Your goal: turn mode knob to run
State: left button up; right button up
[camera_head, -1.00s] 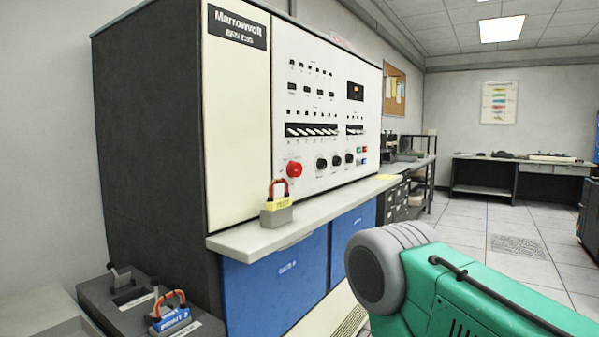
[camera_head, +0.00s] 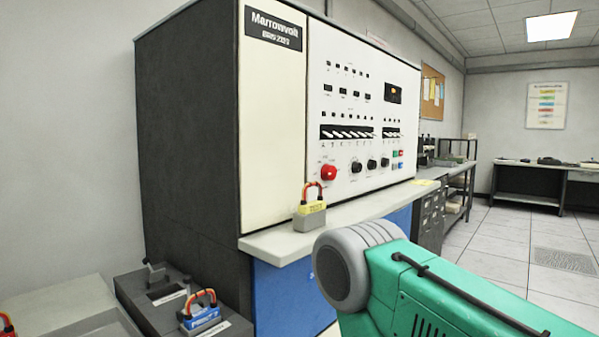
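The light control panel (camera_head: 345,110) of the tall dark cabinet (camera_head: 190,140) faces right in the head view. Its lower row has a large red knob (camera_head: 328,172) and three black knobs: a left one (camera_head: 356,167), a middle one (camera_head: 372,164) and a right one (camera_head: 385,162). Their labels are too small to read, so I cannot tell which is the mode knob or where it points. My green and grey right arm shows at the lower right, in front of the cabinet's base. Neither gripper is in view.
A yellow-labelled block with a red-orange handle (camera_head: 310,215) stands on the pale ledge (camera_head: 275,244) below the panel. A similar blue-labelled block (camera_head: 201,316) sits on a dark box (camera_head: 150,292) at lower left. Open tiled floor (camera_head: 500,235) lies to the right.

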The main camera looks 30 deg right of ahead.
aim_at(328, 172)
jog(key=l+u, duration=0.35)
jog(key=l, duration=0.8)
jog(key=k+l+u, duration=0.1)
jog(key=l+u, duration=0.25)
jog(key=l, duration=0.8)
